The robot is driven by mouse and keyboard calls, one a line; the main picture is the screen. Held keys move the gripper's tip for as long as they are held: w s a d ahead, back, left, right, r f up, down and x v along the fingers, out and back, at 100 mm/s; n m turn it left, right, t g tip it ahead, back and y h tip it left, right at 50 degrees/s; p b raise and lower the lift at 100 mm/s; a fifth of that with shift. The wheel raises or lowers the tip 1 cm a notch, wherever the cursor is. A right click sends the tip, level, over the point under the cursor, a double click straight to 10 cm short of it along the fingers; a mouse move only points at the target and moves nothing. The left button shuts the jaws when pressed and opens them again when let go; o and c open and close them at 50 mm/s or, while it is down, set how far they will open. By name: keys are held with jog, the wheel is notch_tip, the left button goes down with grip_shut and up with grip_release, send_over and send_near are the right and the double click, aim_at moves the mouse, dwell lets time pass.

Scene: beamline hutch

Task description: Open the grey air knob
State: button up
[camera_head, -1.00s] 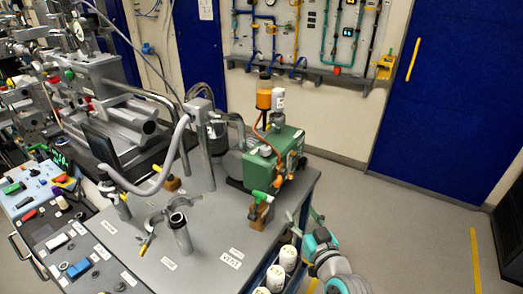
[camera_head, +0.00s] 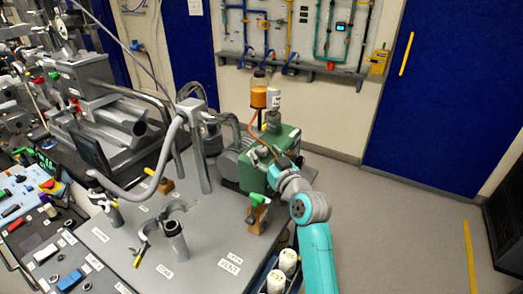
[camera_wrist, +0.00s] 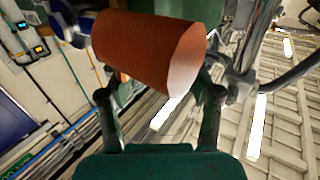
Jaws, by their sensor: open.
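I cannot pick out a grey air knob for certain in either view. My arm reaches up along the right side of the green pump (camera_head: 255,172). My gripper shows from behind in the wrist view (camera_wrist: 160,105), its two fingers spread apart. An orange-brown cylinder with a pale end (camera_wrist: 150,48) shows across the space between the fingers; I cannot tell whether it touches them. In the head view the fingertips are hard to make out against the pump. An orange bottle (camera_head: 258,98) stands on top of the pump.
The grey bench top (camera_head: 205,240) carries an upright tube (camera_head: 176,242), a green-handled valve (camera_head: 257,205) and a pipe clamp. White bottles (camera_head: 287,262) stand by its right edge. Pipes line the wall panel (camera_head: 290,35). The floor to the right (camera_head: 410,220) is clear.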

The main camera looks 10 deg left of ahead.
jog(key=shift+x, duration=1.45)
jog(key=c, duration=1.2)
jog(key=shift+o, duration=0.2)
